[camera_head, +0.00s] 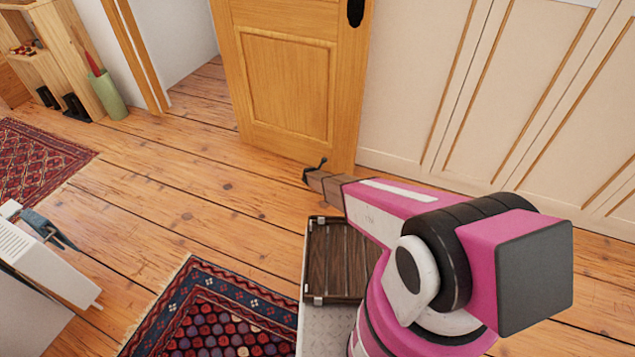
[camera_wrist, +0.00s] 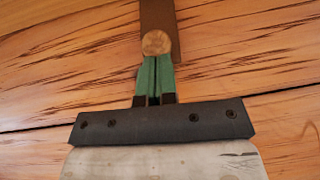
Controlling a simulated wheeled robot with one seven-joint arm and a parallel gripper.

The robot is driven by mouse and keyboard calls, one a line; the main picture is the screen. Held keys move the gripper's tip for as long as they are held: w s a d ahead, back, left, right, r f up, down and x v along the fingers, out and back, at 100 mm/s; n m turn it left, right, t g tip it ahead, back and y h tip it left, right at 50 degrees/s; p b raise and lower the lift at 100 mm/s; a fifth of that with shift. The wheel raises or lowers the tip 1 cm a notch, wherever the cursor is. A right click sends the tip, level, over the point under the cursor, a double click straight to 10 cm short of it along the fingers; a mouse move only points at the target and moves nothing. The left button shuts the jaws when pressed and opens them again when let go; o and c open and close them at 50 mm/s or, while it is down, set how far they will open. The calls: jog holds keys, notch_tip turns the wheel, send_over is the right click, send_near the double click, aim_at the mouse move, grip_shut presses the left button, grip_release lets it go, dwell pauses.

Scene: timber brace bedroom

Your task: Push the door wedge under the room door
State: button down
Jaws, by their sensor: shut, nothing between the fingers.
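The room door (camera_head: 285,95) is a panelled wooden door standing open, with a dark handle near its upper right. My gripper (camera_wrist: 155,62) has green fingers, shut together. Its fingertips are at a round, pale wooden end (camera_wrist: 156,43). A dark brown strip (camera_wrist: 160,16) runs on beyond that end over the floorboards; it looks like the door wedge. Whether the fingertips touch the round end, I cannot tell. In the head view my arm reaches toward the door's lower right corner. The wedge cannot be made out clearly there, nor its gap to the door.
Plank floor (camera_head: 205,205) lies clear left of my arm. A patterned rug (camera_head: 215,315) is at the front and a red rug (camera_head: 40,160) at the left. A green vase (camera_head: 110,100) stands by a wooden shelf (camera_head: 75,65). A panelled wall (camera_head: 440,90) is right of the door.

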jog(key=shift+w+d, duration=0.35)
jog(key=shift+w, duration=0.45)
jog(key=shift+s, duration=0.1)
